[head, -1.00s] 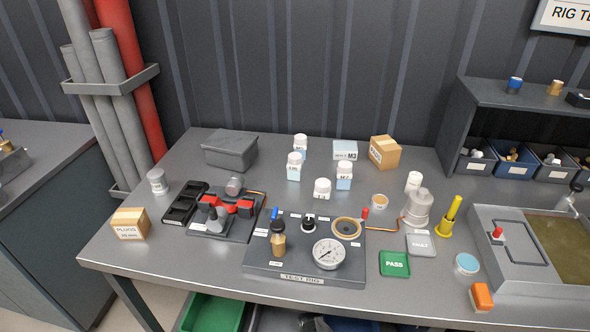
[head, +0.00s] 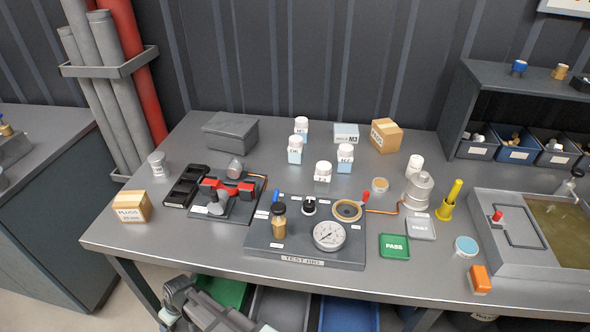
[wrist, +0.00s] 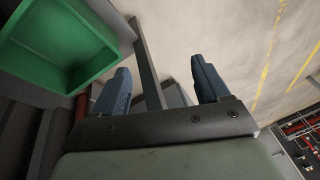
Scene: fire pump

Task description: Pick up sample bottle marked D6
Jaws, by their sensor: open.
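Several white-capped sample bottles with pale blue label bands stand upright at the middle back of the bench in the head view. They are a left bottle (head: 295,150), a back bottle (head: 302,128), a right bottle (head: 345,158) and a front bottle (head: 323,173). Their markings are too small to read surely, so I cannot tell which is D6. My gripper (wrist: 162,85) is open and empty in the wrist view, its two blue fingers apart above the floor beside a green bin (wrist: 65,45). My arm shows low at the bench's front edge in the head view, well away from the bottles.
The test rig (head: 305,245), with gauge and brown bottle, stands in front of the bottles. A grey box (head: 230,133), a white-blue box (head: 346,133) and a cardboard box (head: 385,135) flank them. The bench's front edge lies between my arm and the bottles.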

